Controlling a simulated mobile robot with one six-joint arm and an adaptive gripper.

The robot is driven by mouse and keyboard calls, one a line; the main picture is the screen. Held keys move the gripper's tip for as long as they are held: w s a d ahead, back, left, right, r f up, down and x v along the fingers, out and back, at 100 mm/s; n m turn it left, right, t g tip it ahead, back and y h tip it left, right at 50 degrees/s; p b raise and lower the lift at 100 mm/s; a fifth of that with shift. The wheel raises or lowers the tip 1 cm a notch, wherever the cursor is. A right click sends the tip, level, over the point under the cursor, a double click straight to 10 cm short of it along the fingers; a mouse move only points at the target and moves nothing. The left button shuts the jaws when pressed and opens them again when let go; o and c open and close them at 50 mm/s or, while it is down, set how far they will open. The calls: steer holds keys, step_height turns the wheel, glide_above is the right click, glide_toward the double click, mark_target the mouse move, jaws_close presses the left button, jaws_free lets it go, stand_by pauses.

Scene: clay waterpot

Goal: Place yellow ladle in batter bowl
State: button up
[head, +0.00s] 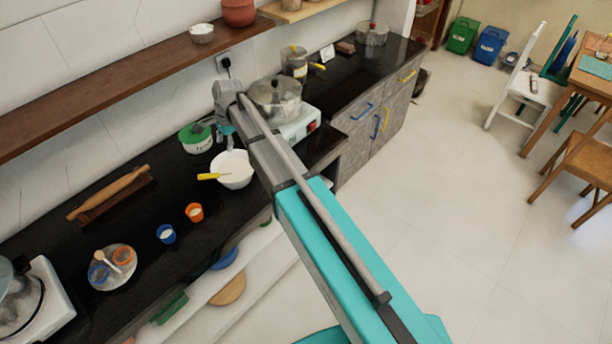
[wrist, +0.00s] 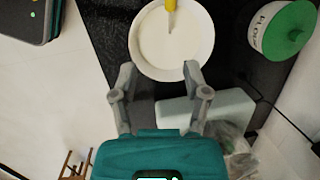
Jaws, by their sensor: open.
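The white batter bowl (head: 237,180) stands on the black counter, with pale batter inside. The yellow ladle (head: 208,176) lies with its handle sticking out over the bowl's left rim. In the wrist view the bowl (wrist: 139,45) is at the top middle, and the ladle (wrist: 171,6) reaches into it from the top edge; its lower end is hard to make out against the batter. My gripper (wrist: 158,72) is open, with nothing between its fingers, at the near side of the bowl. In the head view my gripper (head: 224,131) shows just beyond the bowl, partly hidden by my arm.
A green-lidded pot (head: 196,138) stands close to the bowl. A stove with a steel pot (head: 275,97) is behind my arm. Orange (head: 194,212) and blue (head: 166,234) cups, a plate (head: 113,282) and a rolling pin (head: 108,193) lie nearer. A shelf (head: 130,80) overhangs the counter.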

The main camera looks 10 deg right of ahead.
steer(key=s+d+n+h, duration=0.2)
steer(key=s+d+n, duration=0.9)
steer(key=s+d, duration=1.1)
steer(key=shift+d+f+n+h, duration=0.3)
steer(key=shift+d+n, duration=0.1)
steer(key=shift+d, duration=0.35)
steer(key=shift+a, duration=0.1)
